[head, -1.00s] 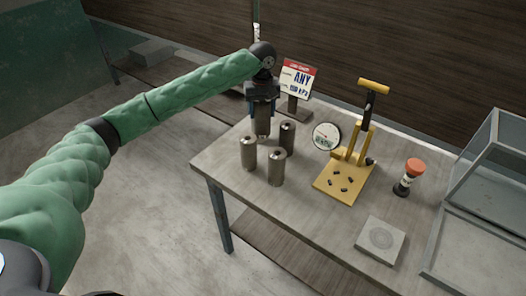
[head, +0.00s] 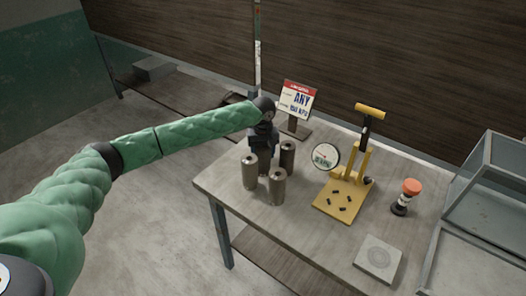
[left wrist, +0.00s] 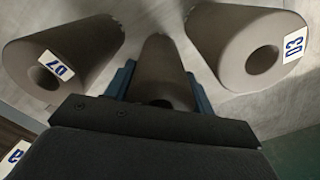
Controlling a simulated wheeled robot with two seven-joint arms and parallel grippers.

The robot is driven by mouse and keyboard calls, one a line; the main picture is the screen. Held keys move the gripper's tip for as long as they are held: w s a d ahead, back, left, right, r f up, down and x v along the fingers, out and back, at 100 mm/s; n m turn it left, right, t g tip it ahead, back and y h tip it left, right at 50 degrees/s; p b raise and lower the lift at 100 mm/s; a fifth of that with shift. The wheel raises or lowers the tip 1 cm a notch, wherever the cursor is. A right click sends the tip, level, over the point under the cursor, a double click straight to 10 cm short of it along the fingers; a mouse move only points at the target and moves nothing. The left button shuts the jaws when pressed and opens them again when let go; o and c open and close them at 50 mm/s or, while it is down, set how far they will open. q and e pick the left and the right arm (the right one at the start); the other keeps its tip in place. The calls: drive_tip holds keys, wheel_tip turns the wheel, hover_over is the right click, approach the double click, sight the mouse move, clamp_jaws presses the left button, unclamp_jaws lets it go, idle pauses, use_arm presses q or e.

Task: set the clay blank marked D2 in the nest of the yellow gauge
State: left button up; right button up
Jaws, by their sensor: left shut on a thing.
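My left gripper (head: 262,152) points down among several grey-brown clay blanks on the table. Its blue fingers are shut on one blank, seen in the left wrist view (left wrist: 160,65); no mark shows on it. Other blanks stand around it: front left (head: 249,174), front (head: 277,187) and right (head: 288,156). In the left wrist view, a left blank (left wrist: 85,45) has a tag like D7 and a right one (left wrist: 235,45) a tag like D3, both turned and uncertain. The yellow gauge (head: 325,207) has a plate with several dark studs, a dial and a T-handle, with no blank in it.
A sign (head: 297,101) with a red header stands behind the blanks. An orange-topped tool (head: 411,188) stands right of the gauge. A square grey slab (head: 379,258) lies at the front right, beside a glassy box (head: 490,190).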

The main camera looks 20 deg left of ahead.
idle(0.3)
use_arm(q)
drive_tip(key=o, duration=1.4)
drive_tip(key=shift+f, duration=0.1)
